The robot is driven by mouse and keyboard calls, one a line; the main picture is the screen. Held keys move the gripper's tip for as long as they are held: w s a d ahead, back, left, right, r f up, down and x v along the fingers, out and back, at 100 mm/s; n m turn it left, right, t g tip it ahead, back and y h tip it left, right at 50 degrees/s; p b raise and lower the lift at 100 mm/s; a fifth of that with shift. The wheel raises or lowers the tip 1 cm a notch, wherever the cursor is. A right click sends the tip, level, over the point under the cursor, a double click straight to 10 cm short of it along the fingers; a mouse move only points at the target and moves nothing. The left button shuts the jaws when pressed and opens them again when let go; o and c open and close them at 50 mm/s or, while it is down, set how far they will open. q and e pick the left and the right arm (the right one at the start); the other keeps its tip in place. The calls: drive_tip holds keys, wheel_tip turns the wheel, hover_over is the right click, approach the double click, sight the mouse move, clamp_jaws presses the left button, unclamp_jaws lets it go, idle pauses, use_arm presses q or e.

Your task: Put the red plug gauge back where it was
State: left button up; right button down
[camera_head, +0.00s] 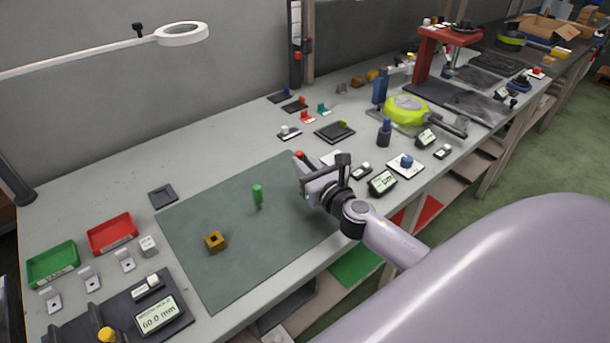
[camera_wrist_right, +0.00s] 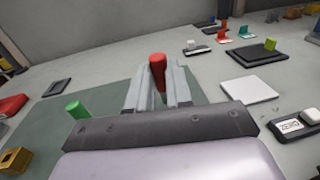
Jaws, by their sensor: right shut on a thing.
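The red plug gauge (camera_wrist_right: 158,70) is held upright or nearly so between the two fingers of my right gripper (camera_wrist_right: 158,92), which is shut on it. In the head view the red top of the gauge (camera_head: 299,155) shows just beyond my right gripper (camera_head: 306,175), over the far right part of the green mat (camera_head: 215,285). I cannot tell whether its lower end touches anything. A green plug gauge (camera_head: 257,194) stands on the mat to the left, and a brass block with a hole (camera_head: 215,242) sits nearer. My left gripper is not in view.
A white plate (camera_wrist_right: 249,90) lies right of the gripper. A black tray (camera_head: 335,133) and small coloured stands lie beyond. Red (camera_head: 112,232) and green (camera_head: 53,263) bins are at the left. A display reading 60.0 mm (camera_head: 157,314) is at front left. The mat's middle is mostly clear.

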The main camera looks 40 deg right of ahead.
drive_tip(key=shift+f+b, duration=1)
drive_tip(key=shift+f, duration=0.6)
drive_tip(key=shift+f, duration=0.15)
drive_tip(key=c, duration=1)
unclamp_jaws()
drive_tip(key=shift+c, duration=0.2)
drive_tip(key=shift+s+r, duration=0.15)
drive_tip(key=shift+r, duration=0.05)
drive_tip(key=s, duration=0.4)
drive_tip(key=s+b, duration=0.1)
drive_tip(key=s, duration=0.6)
drive_tip(key=shift+s+a+r, duration=0.15)
drive_tip(key=shift+s+a, duration=0.25)
